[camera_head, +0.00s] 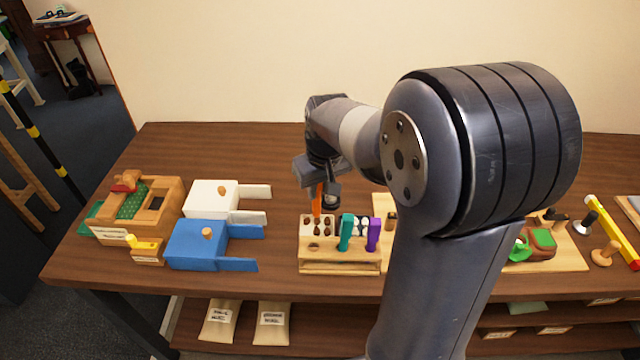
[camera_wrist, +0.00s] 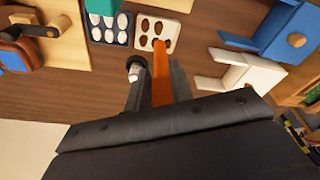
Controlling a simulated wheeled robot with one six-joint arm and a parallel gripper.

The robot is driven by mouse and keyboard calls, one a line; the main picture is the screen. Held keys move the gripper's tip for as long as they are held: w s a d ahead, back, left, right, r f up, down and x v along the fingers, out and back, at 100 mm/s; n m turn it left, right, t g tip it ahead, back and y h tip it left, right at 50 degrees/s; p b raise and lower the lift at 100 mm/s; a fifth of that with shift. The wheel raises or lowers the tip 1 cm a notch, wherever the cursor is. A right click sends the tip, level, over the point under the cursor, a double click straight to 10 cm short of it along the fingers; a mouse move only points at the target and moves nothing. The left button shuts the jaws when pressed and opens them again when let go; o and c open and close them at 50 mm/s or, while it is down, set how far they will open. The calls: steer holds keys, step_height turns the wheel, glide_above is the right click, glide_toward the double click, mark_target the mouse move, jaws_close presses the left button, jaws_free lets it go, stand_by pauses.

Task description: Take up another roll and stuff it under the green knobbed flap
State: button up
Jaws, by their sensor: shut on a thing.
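My gripper (camera_head: 319,194) is shut on an orange roll (camera_head: 317,207), which points down at the wooden rack (camera_head: 340,267) in the middle of the table. In the wrist view the orange roll (camera_wrist: 161,75) lies between my fingers, its tip at a white panel with brown ovals (camera_wrist: 143,41). I cannot tell whether the tip touches the rack.
White (camera_head: 211,201) and blue (camera_head: 196,244) blocks with prongs stand left of the rack. A wooden box (camera_head: 165,212) is further left. A yellow and red bar (camera_head: 612,230) and wooden knob pieces are at the far right. The table behind the rack is clear.

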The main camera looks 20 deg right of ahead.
mark_target(318, 213)
steer(key=shift+a+f, duration=0.1)
steer(key=shift+f, duration=0.1)
steer(key=shift+f+b, duration=1.95)
steer(key=shift+f, duration=0.35)
steer(key=shift+f+b, duration=0.7)
steer(key=shift+f, duration=0.35)
stand_by(0.4)
steer(key=shift+r, duration=0.1)
steer(key=shift+r+p, duration=2.9)
steer(key=shift+r, duration=0.6)
steer(key=shift+s+f, duration=0.1)
